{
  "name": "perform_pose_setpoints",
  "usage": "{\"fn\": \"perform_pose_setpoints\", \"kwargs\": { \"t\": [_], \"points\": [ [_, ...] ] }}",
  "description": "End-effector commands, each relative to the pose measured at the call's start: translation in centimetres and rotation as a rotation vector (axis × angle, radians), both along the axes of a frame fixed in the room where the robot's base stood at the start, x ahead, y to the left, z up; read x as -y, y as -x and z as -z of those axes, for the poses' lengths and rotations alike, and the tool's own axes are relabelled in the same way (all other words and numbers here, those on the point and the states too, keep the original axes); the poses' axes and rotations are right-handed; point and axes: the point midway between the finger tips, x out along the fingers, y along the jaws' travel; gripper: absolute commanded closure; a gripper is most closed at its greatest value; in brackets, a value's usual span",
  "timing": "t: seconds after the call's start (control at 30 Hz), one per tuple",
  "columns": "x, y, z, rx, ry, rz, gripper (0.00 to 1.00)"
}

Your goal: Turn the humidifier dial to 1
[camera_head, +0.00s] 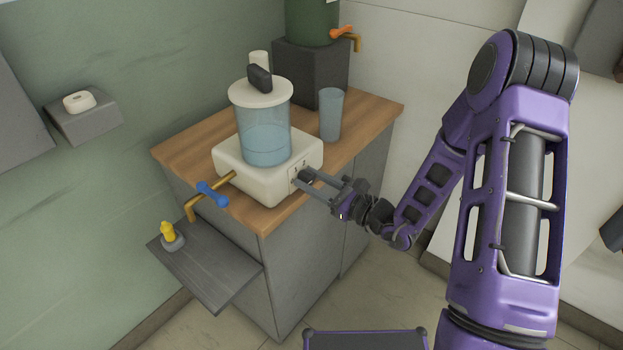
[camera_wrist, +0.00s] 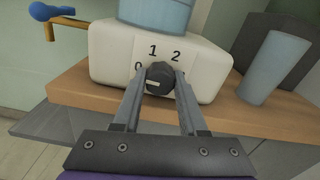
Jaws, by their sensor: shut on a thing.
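The humidifier (camera_head: 232,164) has a cream base, a clear blue tank (camera_head: 263,135) and a white lid with a dark knob. It stands on the wooden counter top. Its dark round dial (camera_wrist: 159,72) is on the front face, with the marks 0, 1 and 2 around it; the 0 is partly hidden by a finger. A light line shows on the dial, but I cannot tell exactly which mark it points at. My gripper (camera_head: 303,181) is shut on the dial, one finger on each side, as the wrist view shows too.
A blue glass (camera_head: 331,115) stands right of the humidifier. A green dispenser (camera_head: 312,22) with an orange-handled tap sits on a dark block (camera_head: 310,70) behind. A blue-handled tap (camera_head: 212,193) sticks out at left, above a grey shelf (camera_head: 208,270) with a yellow-topped item.

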Motion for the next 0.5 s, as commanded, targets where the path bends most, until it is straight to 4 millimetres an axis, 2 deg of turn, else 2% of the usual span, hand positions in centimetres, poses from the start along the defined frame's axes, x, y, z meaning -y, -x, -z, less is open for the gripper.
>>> {"fn": "perform_pose_setpoints", "kwargs": {
  "t": [0.5],
  "points": [
    [0.05,0.1,-0.37,-0.327,-0.253,0.002,1.0]
  ]
}}
